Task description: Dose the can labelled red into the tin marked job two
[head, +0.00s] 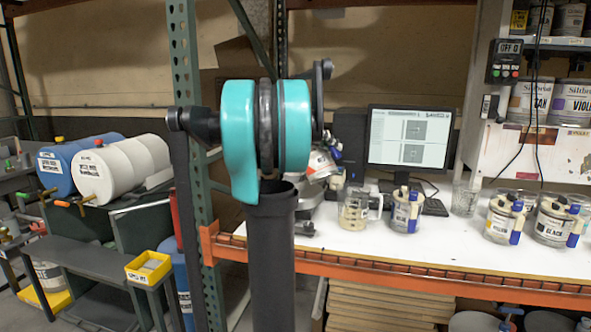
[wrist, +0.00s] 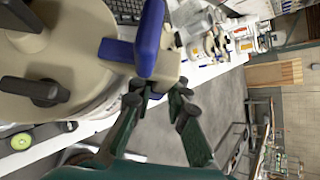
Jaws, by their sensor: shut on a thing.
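My gripper (wrist: 158,92) is shut on the beige block with a blue lever on a can's lid. The can (wrist: 60,60) fills the left of the wrist view, with dark knobs on its beige top. In the head view a can (head: 322,163) with a white and red-orange label shows tilted beside my arm, above the bench. It seems to be the same can, but its wording is too small to read. I see no tin that I can tell is marked job two; my arm hides part of the bench there.
On the white bench (head: 390,245) stand a glass jug (head: 354,211), a lidded can (head: 406,212), an empty-looking beaker (head: 465,199), a yellow-labelled can (head: 503,220) and a black-labelled can (head: 556,222). A monitor (head: 410,140) and keyboard (head: 433,207) stand behind. A green upright (head: 185,90) is at left.

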